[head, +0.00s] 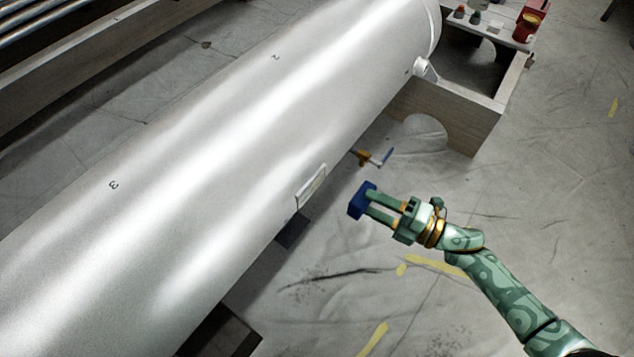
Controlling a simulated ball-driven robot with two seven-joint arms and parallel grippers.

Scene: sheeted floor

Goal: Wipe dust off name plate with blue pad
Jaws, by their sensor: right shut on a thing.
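The name plate (312,186) is a small pale rectangle with a light rim on the lower right side of a large white cylinder (200,160). My right gripper (374,207) comes in from the lower right and is shut on the blue pad (362,200). The pad is dark blue and blocky, held at the fingertips. It is to the right of the name plate and apart from it. Any dust on the plate is too small to make out. My left gripper is not in view.
A valve with a blue handle (387,156) sticks out from the cylinder's side, above the pad. A wooden cradle (455,115) holds the cylinder's far end. A red container (528,25) and small items stand on a surface at top right. The sheeted floor (560,200) at right is mostly clear.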

